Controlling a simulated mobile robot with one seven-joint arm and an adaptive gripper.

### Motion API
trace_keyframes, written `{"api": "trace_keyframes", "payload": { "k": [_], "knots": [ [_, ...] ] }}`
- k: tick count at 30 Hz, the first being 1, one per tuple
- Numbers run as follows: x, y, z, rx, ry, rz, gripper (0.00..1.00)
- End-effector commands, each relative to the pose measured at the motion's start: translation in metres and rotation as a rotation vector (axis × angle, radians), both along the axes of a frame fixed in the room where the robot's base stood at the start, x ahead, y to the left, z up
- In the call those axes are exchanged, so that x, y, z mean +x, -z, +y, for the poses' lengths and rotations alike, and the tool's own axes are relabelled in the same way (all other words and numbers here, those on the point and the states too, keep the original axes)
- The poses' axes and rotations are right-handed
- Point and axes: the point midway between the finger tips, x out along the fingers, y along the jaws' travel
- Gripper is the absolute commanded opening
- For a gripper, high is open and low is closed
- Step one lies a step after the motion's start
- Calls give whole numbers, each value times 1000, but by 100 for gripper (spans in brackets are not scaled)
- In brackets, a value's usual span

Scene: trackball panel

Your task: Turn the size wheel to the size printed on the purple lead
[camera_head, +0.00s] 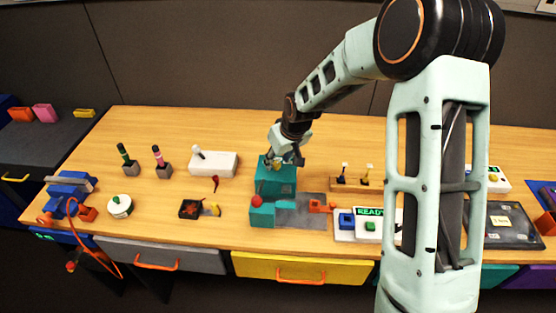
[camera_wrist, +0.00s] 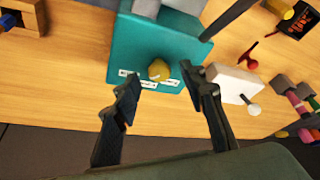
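The teal machine (camera_head: 276,180) stands in the middle of the bench, under my gripper (camera_head: 286,160). In the wrist view, the teal machine (camera_wrist: 195,48) has a round yellow knob (camera_wrist: 159,69), which looks like the size wheel, with small white printed labels (camera_wrist: 148,85) around it. Their print is too small to read. My gripper (camera_wrist: 160,79) is open, with one dark finger on each side of the knob; contact with it cannot be made out. I cannot pick out a purple lead with certainty, nor any size printed on one.
A white block (camera_head: 213,164) and a green-topped tool (camera_head: 128,160) and pink-topped tool (camera_head: 162,161) in grey holders stand to the left. A red knob (camera_head: 257,201) is at the machine's front. A READY panel (camera_head: 370,225) lies to the right. Open wood lies behind the machine.

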Motion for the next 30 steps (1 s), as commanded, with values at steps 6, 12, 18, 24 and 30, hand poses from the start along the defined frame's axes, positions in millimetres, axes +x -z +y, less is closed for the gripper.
{"api": "trace_keyframes", "payload": {
  "k": [6,12,18,24,30],
  "knots": [
    [3,9,2,-1,-1,1,39],
    [3,9,2,-1,0,0,39],
    [3,9,2,-1,0,0,19],
    [3,9,2,-1,0,0,0],
    [3,8,1,-1,-13,1,0]
  ]
}}
